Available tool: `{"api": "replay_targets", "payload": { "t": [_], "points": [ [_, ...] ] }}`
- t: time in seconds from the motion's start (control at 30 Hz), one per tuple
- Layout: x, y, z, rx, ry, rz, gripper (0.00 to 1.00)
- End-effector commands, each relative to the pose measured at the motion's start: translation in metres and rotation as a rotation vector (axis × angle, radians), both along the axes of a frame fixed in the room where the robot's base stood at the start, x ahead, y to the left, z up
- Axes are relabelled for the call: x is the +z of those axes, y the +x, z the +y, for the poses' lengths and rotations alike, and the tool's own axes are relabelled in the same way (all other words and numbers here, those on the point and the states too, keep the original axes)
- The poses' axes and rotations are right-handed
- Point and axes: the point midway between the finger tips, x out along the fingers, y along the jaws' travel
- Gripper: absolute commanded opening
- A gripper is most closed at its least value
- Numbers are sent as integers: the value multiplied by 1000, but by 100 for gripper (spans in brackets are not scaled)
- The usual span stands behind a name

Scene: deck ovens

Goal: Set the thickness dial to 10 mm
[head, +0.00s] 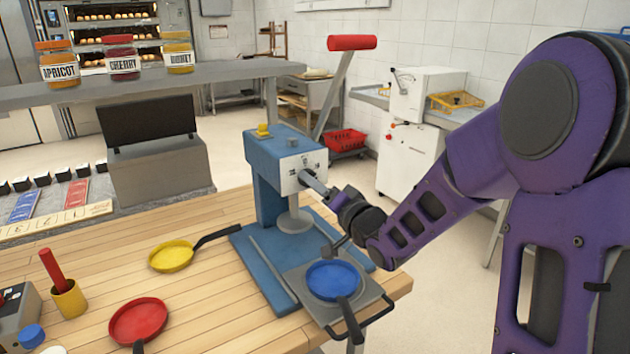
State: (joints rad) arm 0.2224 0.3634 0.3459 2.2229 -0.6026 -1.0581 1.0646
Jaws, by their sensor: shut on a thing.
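The blue press (268,185) stands on the wooden table, with a pale scale plate (294,176) on its front. My gripper (328,193) reaches in from the right to the front of this plate. It is shut on the thickness dial (312,182), a grey cylindrical part sticking out from the plate. The fingers and wrist partly hide the dial. The marks on the plate are too small to read, so I cannot tell the setting.
A blue pan (333,279) lies on the press's grey plate (299,287), below my wrist. A red-gripped lever (352,42) rises above the press. Yellow (171,257) and red (138,320) pans lie on the table to the left. Jars stand on the shelf (215,76).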

Motion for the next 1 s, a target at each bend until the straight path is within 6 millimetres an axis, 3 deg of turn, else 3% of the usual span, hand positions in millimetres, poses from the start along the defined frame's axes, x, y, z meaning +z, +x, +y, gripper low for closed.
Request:
{"api": "replay_targets", "payload": {
  "t": [0.63,0.67,0.7,0.8,1.0],
  "points": [
    [1,0,0,0,43,26,0],
    [1,0,0,0,43,26,54],
    [1,0,1,1,43,26,61],
    [1,0,0,0,42,26,78],
    [0,0,0,0,42,26,78]
  ]
}}
